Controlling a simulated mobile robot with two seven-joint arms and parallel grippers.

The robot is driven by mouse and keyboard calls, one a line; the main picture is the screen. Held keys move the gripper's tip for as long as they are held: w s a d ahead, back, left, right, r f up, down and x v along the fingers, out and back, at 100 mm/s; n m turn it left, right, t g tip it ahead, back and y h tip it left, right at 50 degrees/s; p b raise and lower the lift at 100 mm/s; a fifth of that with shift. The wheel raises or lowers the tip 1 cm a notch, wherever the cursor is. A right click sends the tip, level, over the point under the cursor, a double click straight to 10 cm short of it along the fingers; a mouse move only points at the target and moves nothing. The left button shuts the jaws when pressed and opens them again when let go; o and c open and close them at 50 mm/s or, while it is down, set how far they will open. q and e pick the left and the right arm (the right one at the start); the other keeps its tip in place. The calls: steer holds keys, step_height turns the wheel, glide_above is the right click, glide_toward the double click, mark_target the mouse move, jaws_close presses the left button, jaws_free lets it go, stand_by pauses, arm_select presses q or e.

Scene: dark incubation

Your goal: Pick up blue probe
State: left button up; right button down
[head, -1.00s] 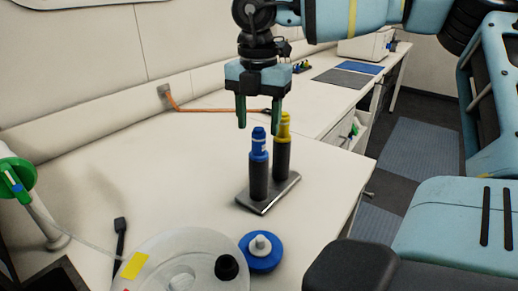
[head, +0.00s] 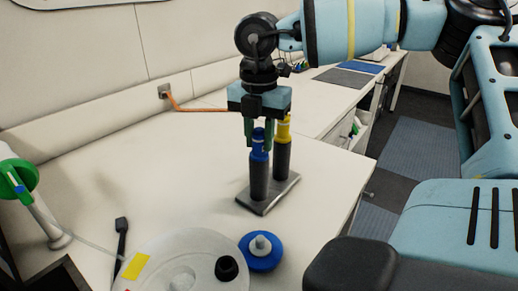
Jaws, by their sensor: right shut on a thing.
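The blue probe (head: 258,172), dark below with a blue upper part, stands upright on a small grey metal base plate (head: 268,206) on the white bench. A similar yellow probe (head: 282,155) stands just behind and to the right of it on the same plate. My right gripper (head: 259,142) points straight down over the blue probe. Its fingers are closed around the blue top, and the probe still stands on the plate. The fingers hide part of the blue top. My left gripper is not in view.
In front lie a blue disc with a white knob (head: 262,250) and a clear round lid (head: 185,265) with a black cap. A black tool (head: 121,235) lies left of these. A green-ended device (head: 18,178) stands at far left. The bench left of the probes is clear.

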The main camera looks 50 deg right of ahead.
steer(key=shift+r, duration=0.15)
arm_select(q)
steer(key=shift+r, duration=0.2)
arm_select(e)
step_height(320, 180, up, 18)
stand_by(0.6)
